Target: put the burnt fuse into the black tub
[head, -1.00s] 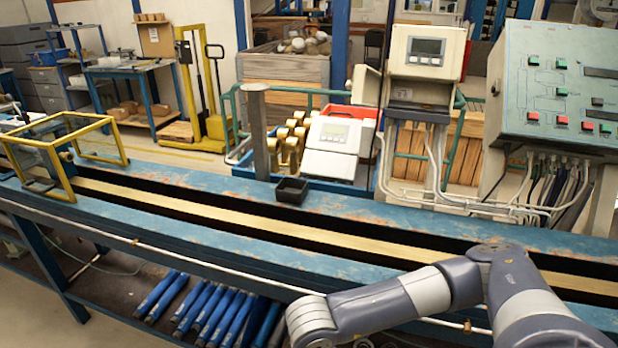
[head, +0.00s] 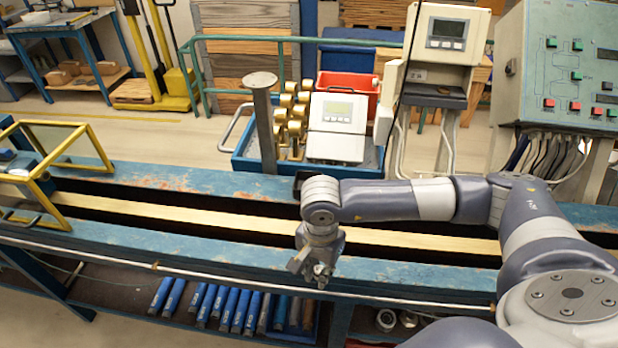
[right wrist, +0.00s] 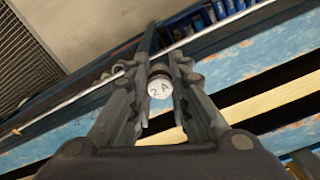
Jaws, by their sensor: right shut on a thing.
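My right gripper (head: 317,272) is over the front edge of the blue bench in the head view. In the right wrist view my right gripper (right wrist: 160,85) is shut on a small round fuse (right wrist: 160,90) with a pale end cap marked "2A". I cannot tell from the cap whether it is burnt. The black tub (head: 299,184) stands on the bench's back rail, behind my right arm. The arm hides most of it, and only its left part shows. The gripper is in front of the tub and apart from it. My left gripper is out of view.
The blue bench (head: 180,182) has a long slot with a yellowish rail. A yellow-framed glass box (head: 75,140) stands at its left. A metal post (head: 262,120) rises behind the bench by a blue crate (head: 245,160) with a meter. Blue-handled tools (head: 235,305) lie on the shelf below.

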